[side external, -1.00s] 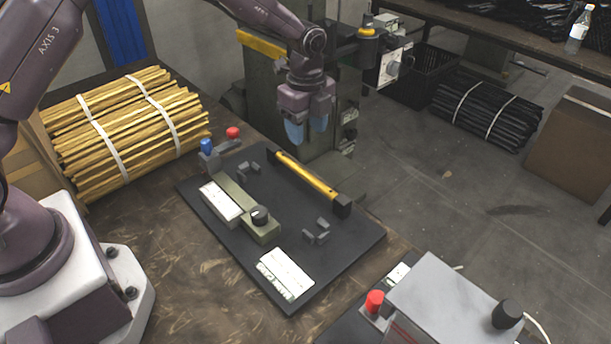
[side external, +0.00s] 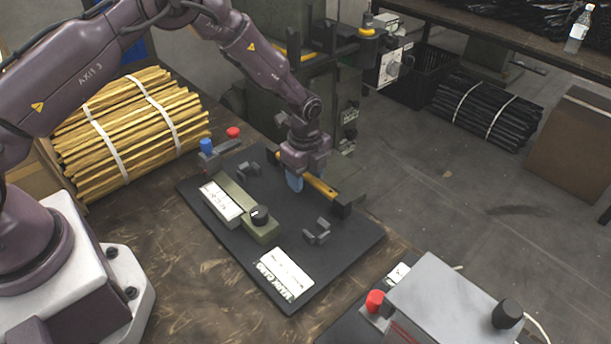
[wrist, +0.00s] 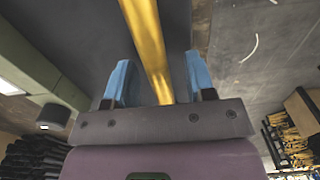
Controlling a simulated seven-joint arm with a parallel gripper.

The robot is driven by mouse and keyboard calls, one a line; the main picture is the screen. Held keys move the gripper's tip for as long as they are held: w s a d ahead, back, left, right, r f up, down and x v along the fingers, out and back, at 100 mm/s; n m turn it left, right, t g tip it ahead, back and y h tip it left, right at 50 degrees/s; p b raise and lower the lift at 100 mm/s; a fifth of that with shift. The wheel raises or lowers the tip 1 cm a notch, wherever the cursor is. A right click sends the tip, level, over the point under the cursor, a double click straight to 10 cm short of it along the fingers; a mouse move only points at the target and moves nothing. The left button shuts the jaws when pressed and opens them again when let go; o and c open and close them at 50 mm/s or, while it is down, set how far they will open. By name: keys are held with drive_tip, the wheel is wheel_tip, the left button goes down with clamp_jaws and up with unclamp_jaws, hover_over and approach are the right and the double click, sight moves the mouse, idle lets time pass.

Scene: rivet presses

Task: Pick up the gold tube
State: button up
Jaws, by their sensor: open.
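The gold tube (side external: 318,187) lies along the far side of the black fixture plate (side external: 290,250), with a dark block at its near right end. My gripper (side external: 308,186) is down at the tube, and its body hides part of it. In the wrist view the gold tube (wrist: 146,40) runs between the two blue fingers of my gripper (wrist: 158,80).
A green block with a black knob (side external: 259,214) and small grey brackets (side external: 317,232) stand on the plate. A bundle of gold tubes (side external: 130,125) lies at left. A grey box with a red button (side external: 374,300) is at front right. A green press (side external: 290,100) stands behind.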

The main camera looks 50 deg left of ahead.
clamp_jaws()
drive_tip(key=shift+r, duration=0.1)
